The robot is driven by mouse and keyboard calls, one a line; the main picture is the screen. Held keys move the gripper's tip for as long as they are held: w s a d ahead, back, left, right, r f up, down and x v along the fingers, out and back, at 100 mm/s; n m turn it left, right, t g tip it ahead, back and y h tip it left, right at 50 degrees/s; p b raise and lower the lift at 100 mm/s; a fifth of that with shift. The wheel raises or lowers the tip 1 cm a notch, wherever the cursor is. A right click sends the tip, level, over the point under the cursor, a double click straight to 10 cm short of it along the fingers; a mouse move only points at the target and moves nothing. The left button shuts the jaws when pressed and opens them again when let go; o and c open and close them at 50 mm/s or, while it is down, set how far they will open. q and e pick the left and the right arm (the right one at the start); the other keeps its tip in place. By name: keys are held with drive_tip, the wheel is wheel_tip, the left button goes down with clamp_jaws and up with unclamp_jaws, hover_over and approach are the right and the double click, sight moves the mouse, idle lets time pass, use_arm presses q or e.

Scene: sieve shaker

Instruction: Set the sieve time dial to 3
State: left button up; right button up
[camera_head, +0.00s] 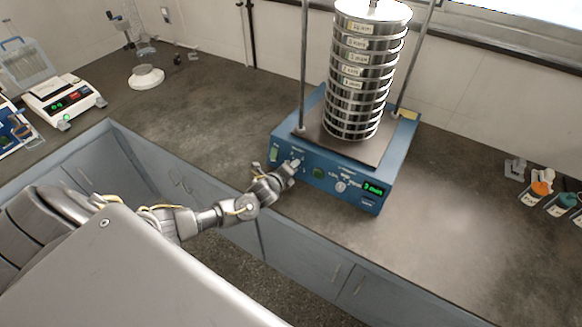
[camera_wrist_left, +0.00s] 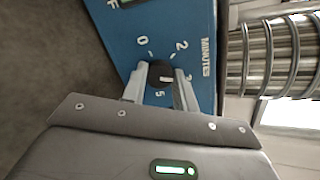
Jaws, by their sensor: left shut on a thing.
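The blue sieve shaker (camera_head: 281,140) stands on the bench with a tall stack of metal sieves (camera_head: 365,72). My left gripper (camera_head: 293,165) is at the left part of the front panel. In the left wrist view, the left gripper (camera_wrist_left: 160,90) is shut on the black time dial (camera_wrist_left: 160,72), one finger on each side. A pale mark shows on the dial. My right gripper is out of view.
A white balance (camera_head: 62,100) stands at the far left; small bottles (camera_head: 541,187) stand at the right.

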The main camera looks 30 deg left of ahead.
use_arm(q)
drive_tip(key=shift+m, duration=1.4)
drive_tip(key=shift+f, duration=0.1)
drive_tip(key=o, duration=1)
drive_tip(key=b+v, duration=0.1)
drive_tip(key=v, duration=1)
drive_tip(key=shift+f, duration=0.1)
